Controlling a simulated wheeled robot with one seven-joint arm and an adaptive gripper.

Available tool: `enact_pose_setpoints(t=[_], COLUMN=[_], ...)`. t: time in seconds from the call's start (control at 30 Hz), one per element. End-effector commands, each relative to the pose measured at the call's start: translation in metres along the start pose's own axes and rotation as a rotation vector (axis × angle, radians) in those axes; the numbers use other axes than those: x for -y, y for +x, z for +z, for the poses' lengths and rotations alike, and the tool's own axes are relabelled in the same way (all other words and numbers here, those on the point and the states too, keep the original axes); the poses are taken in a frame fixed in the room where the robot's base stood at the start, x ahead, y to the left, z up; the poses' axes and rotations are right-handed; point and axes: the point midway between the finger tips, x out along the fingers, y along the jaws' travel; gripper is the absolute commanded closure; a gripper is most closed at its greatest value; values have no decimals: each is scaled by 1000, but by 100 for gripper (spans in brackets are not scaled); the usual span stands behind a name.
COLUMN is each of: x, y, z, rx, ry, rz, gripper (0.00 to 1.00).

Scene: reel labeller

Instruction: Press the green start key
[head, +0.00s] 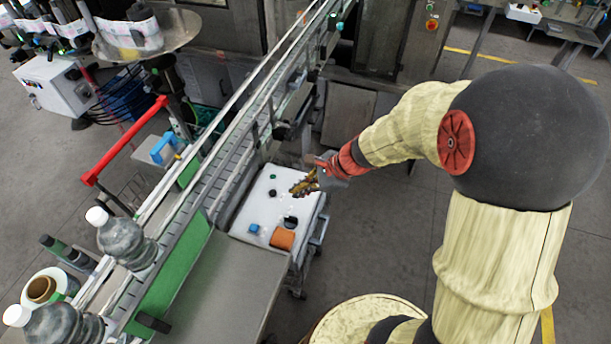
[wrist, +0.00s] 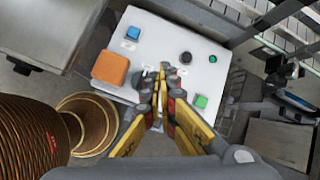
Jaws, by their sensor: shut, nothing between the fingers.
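The green square key (wrist: 200,101) lies on the white top of a control box (wrist: 152,55), just right of my gripper (wrist: 167,75) in the wrist view. My gripper is shut and empty, its fingers pointing at the box top. In the head view my gripper (head: 298,189) is over the right edge of the box (head: 245,214) and seems to hide the green key. Whether the fingertips touch the box top cannot be told.
The box top also bears a blue key (wrist: 132,33), an orange block (wrist: 110,68), a black knob (wrist: 186,57) and a small round green part (wrist: 213,58). A conveyor (head: 222,155) runs along the box's left side. Open floor (head: 390,235) lies right.

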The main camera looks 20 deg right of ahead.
Motion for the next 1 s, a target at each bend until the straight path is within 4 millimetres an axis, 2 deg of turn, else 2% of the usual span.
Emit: enact_pose_setpoints(t=[0.1,0.27,0.4,0.5,0.7,1.0], x=[34,80,117,126,127,127], y=[14,30,20,16,16,15], z=[-10,-29,-34,-38,-41,-40], rx=[40,115,198,236,253,255], ry=[381,889,1223,1382,1505,1515], rz=[-80,-204,-298,-324,-326,-324], gripper=[100,100,100,100,100,100])
